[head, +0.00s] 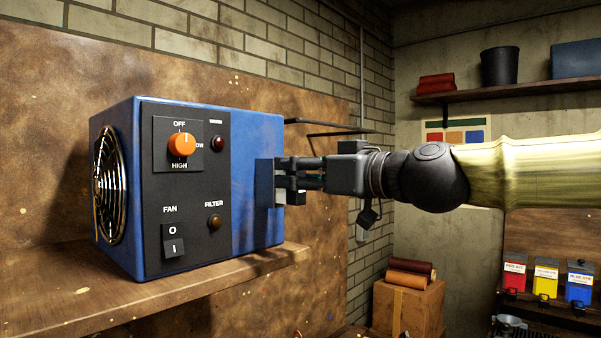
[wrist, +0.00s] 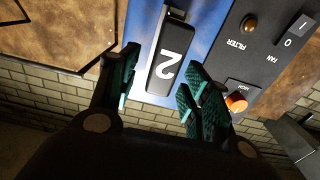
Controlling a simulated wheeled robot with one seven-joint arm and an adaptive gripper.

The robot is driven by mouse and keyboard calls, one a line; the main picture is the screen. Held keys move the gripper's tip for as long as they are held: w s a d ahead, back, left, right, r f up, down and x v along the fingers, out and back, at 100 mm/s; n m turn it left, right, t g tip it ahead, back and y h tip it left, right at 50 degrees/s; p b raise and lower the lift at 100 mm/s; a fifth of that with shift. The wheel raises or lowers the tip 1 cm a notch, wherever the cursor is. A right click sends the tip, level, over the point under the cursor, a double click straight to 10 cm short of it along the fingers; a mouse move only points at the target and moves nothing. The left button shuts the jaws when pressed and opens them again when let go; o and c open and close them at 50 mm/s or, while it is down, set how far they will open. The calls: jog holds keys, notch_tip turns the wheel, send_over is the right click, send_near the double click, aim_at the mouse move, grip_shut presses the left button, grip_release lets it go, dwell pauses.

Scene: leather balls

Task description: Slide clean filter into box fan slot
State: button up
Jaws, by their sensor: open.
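A blue box fan (head: 258,135) sits upright on a wooden shelf, with its round grille (head: 109,184) on the left and a black control panel (head: 187,230) in front. A dark piece (head: 264,184) stands at its right side. My gripper (head: 283,181) is at the fan's right side. In the wrist view my gripper (wrist: 160,60) is open, its fingers on either side of the "2" piece. No separate filter is identifiable.
The wooden shelf (head: 210,283) ends just right of the fan. A black metal bracket (head: 325,128) sticks out behind my gripper. A cardboard box (head: 408,305) with leather rolls is below right. A wall shelf (head: 515,90) holds a black bucket (head: 499,66).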

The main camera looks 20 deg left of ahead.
jog(key=v, duration=1.2)
